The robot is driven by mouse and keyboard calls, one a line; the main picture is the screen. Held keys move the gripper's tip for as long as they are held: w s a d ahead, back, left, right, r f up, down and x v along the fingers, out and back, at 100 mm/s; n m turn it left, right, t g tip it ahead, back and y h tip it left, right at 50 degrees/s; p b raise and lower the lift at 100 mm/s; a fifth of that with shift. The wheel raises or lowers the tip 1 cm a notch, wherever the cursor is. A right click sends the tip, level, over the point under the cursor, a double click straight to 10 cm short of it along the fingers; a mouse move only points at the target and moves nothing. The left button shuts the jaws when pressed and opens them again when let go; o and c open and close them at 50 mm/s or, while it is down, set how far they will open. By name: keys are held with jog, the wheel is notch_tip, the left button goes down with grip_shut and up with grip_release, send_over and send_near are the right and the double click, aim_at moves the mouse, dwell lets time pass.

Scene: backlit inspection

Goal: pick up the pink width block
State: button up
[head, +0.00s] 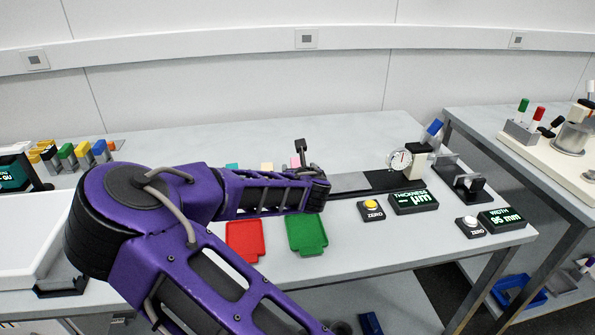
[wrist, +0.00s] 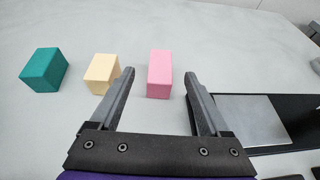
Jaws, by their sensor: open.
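The pink width block (wrist: 159,75) stands on the pale table, ahead of my gripper (wrist: 160,85) in the wrist view. It shows between the two fingers, nearer the right one, with clear space around it. In the head view only a small part of the pink block (head: 295,162) shows behind my arm. My gripper is open and empty. A cream block (wrist: 102,73) stands left of the pink one, partly behind the left finger. A teal block (wrist: 44,70) stands farther left.
A black fixture with a grey plate (wrist: 254,120) lies right of the gripper. In the head view, a dial gauge (head: 400,160), a thickness display (head: 413,202) and a width display (head: 502,219) stand to the right. Red (head: 245,240) and green (head: 307,234) trays lie in front. The table behind the blocks is clear.

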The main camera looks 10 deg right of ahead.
aim_at(298, 165)
jog(key=x, duration=0.4)
jog(key=shift+f, duration=0.2)
grip_shut()
